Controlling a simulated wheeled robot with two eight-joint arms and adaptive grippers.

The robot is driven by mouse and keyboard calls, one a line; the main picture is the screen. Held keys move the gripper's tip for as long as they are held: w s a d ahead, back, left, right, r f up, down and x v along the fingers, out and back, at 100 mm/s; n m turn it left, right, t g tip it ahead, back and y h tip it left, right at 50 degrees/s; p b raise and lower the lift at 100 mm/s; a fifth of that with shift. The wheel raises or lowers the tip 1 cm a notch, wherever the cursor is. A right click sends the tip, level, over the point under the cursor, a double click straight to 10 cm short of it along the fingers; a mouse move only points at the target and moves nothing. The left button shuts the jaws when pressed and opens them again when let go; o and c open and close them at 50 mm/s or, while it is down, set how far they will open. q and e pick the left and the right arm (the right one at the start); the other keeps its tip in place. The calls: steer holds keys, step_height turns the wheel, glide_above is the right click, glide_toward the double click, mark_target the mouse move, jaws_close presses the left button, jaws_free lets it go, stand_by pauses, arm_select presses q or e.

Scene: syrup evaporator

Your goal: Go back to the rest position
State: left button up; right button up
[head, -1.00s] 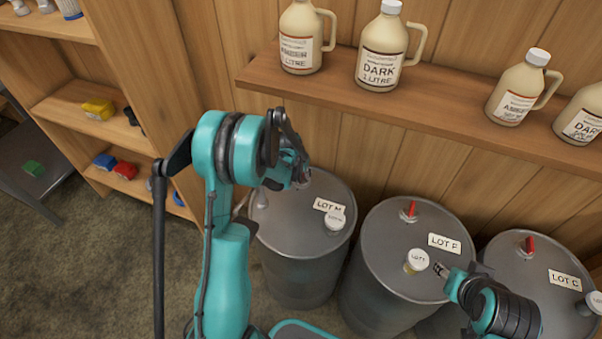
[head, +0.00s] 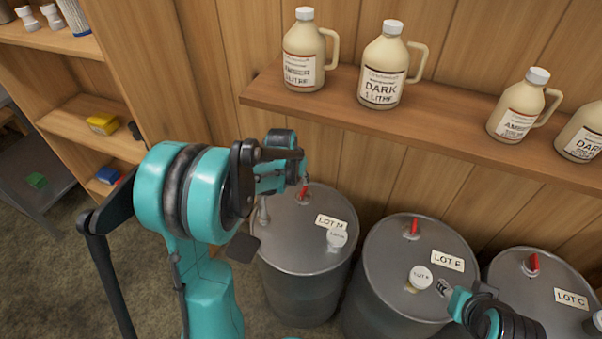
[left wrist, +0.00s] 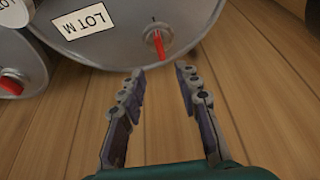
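My left arm rises large in the head view. Its gripper (head: 298,172) hangs above the back of the grey drum marked LOT M (head: 290,252), near that drum's red handle (head: 304,188). In the left wrist view the left gripper (left wrist: 159,74) is open, with nothing between its fingers. The red handle (left wrist: 158,42) shows beyond the fingertips there, apart from them. My right gripper (head: 443,288) is low at the right, close to the white-capped jar (head: 420,277) on the drum marked LOT F (head: 377,291). Its fingers are too small to read.
A wall shelf (head: 440,103) with several syrup jugs (head: 383,70) runs above the drums. The drum marked LOT C (head: 535,312) stands at the right. A wooden rack (head: 70,134) with small coloured items is at the left. A white-capped jar (head: 337,236) sits on the LOT M drum.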

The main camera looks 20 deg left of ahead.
arm_select(q)
steer(key=s+d+r+t, duration=0.1)
steer(key=s+d+r, duration=0.6)
steer(key=s+r, duration=0.25)
steer(key=s+d+t, duration=0.1)
steer(key=s+d, duration=0.1)
steer(key=s, duration=0.4)
steer(key=s+d+r, duration=0.1)
steer(key=s+d, duration=0.2)
steer(key=s, duration=0.4)
steer(key=shift+t, duration=0.4)
steer(key=shift+s, duration=0.1)
